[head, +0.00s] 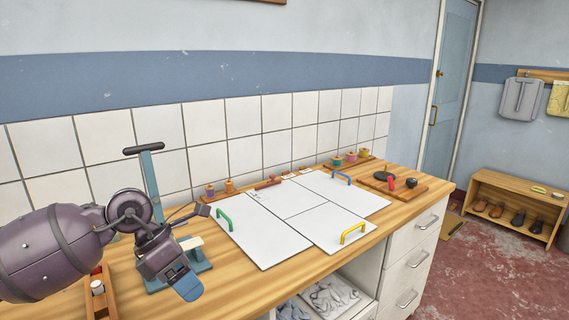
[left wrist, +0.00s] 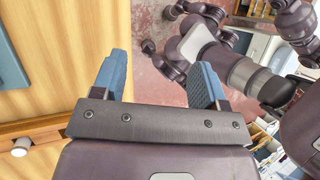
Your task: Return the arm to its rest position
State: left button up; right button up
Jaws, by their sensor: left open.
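My left arm comes in from the left in the head view. Its gripper (head: 187,285) hangs over the front edge of the wooden worktop (head: 235,285), near a blue-grey stand with an upright lever (head: 151,185). In the left wrist view, the two blue fingers of the left gripper (left wrist: 158,82) stand wide apart with nothing between them. Links of my right arm show at the upper right of the left wrist view, but I cannot make out its gripper. It does not show in the head view.
A wooden tray (head: 100,298) stands by my arm. Drawers (head: 412,262) are below; a shoe bench (head: 512,192) stands at right, with open red floor before it.

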pick_arm(q)
jog(key=s+d+r+n+t+h, duration=0.35)
jog(key=s+d+n+h, duration=0.2)
jog(key=d+h, duration=0.6)
jog(key=w+a+f+n+t+y, duration=0.1)
jog(key=a+f+n+t+y, duration=0.1)
jog(key=a+n+t+y, duration=0.8)
jog(key=w+a+f+n+t+y, duration=0.15)
jog(key=n+t, duration=0.55)
jog(key=n, duration=0.9)
jog(key=s+a+f+n+g+y, duration=0.4)
jog(key=s+a+f+n+y, duration=0.1)
jog(key=a+f+n+y, duration=0.25)
jog(key=s+a+f+n+g, duration=0.1)
jog(key=s+f+n+g, duration=0.3)
jog(key=s+f+g, duration=0.5)
jog(key=s+a+f+n+g, duration=0.1)
jog(key=s+f+n+g, duration=0.35)
jog(key=s, duration=0.95)
jog(key=w+f+m+t+h, duration=0.1)
jog(key=w+f+t, duration=0.7)
jog(key=f, duration=0.2)
jog(key=shift+t, duration=0.4)
pick_arm(e)
jog(key=shift+s, duration=0.35)
